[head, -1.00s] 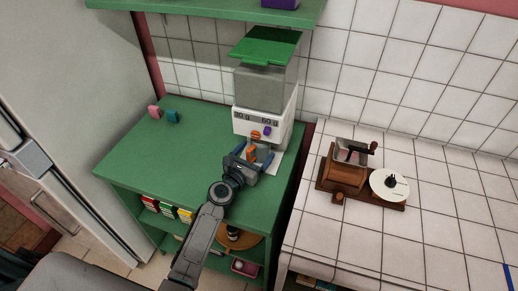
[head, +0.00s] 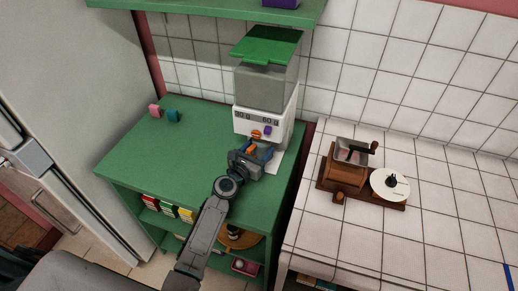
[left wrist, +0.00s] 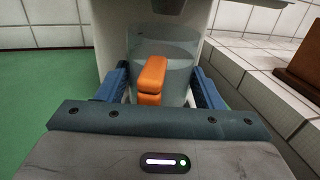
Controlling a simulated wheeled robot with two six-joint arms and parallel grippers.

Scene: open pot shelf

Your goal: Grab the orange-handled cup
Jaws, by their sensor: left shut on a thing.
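The cup (left wrist: 176,78) is translucent grey with an orange handle (left wrist: 151,76) facing my left wrist camera. It stands in the recess at the bottom of a white dispenser (head: 249,121); it is mostly hidden in the head view. My left gripper (head: 256,152) is at the dispenser's front, and its blue fingers show on both sides of the handle in the left wrist view (left wrist: 158,90). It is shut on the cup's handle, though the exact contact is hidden. My right gripper is not in view.
The dispenser stands on a green shelf unit (head: 150,160), with small pink (head: 154,111) and teal (head: 172,116) items at its left. A white-tiled counter (head: 330,240) on the right holds a wooden grinder (head: 346,176). A green shelf (head: 200,8) hangs above.

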